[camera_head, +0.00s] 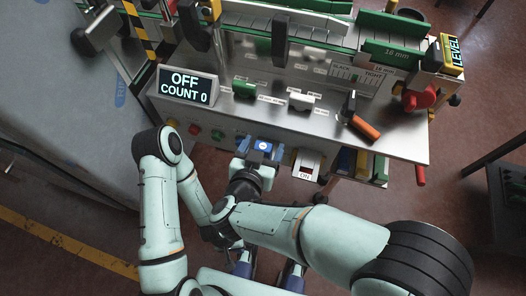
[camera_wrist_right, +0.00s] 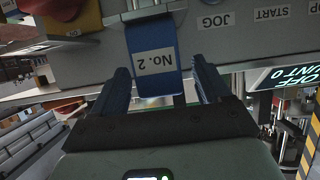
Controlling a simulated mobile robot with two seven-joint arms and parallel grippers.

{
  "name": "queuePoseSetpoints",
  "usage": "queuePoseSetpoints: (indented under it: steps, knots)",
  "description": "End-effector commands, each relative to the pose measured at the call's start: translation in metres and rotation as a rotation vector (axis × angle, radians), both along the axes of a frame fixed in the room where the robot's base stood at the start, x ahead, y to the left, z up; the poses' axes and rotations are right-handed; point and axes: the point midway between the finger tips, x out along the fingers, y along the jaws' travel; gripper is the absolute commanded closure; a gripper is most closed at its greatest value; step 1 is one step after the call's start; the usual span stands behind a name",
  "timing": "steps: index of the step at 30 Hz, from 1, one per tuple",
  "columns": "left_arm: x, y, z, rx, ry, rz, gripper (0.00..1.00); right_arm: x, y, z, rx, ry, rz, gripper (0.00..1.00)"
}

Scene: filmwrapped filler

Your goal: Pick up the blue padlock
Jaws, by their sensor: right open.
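The blue padlock (camera_head: 263,146) hangs at the front face of the metal machine in the head view. In the right wrist view the blue padlock (camera_wrist_right: 155,65) shows a white "No. 2" label, upside down. My right gripper (camera_head: 260,154) is open at the padlock. Its two blue fingers (camera_wrist_right: 160,82) stand on either side of the padlock's body, with a gap visible on each side. My left gripper (camera_head: 267,270) is low in the head view, partly hidden by my right arm; its blue fingers look apart with nothing seen between them.
The machine's front panel has green and red buttons (camera_head: 218,135) left of the padlock and a white "ON" switch (camera_head: 306,164) to its right. An orange-handled lever (camera_head: 362,126) and an "OFF COUNT 0" display (camera_head: 187,86) are on top. A grey table (camera_head: 70,110) stands left.

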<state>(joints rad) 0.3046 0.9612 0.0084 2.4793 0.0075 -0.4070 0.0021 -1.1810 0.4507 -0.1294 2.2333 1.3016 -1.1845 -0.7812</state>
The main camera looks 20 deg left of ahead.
Motion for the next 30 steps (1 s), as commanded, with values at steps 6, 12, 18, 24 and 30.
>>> queuePoseSetpoints:
  steps: [6, 12, 18, 24, 30]
  knots:
    - [0.000, 0.000, 0.000, -0.001, -0.002, 0.000, 1.00, 0.003, 0.000, -0.001, -0.001, -0.001, 0.001, 0.23]
    - [0.000, 0.000, 0.000, -0.001, -0.001, -0.001, 1.00, 0.003, 0.000, -0.001, -0.001, -0.001, 0.001, 0.72]
    - [0.000, 0.000, 0.000, -0.001, 0.000, 0.000, 1.00, 0.003, 0.000, 0.000, -0.001, -0.001, 0.001, 0.90]
    - [0.000, 0.000, 0.001, -0.001, 0.002, -0.001, 1.00, 0.003, 0.000, 0.003, 0.000, -0.002, 0.001, 0.90]
    - [-0.002, -0.001, 0.008, -0.003, 0.010, -0.003, 1.00, 0.003, 0.000, 0.025, 0.003, -0.004, 0.001, 0.90]
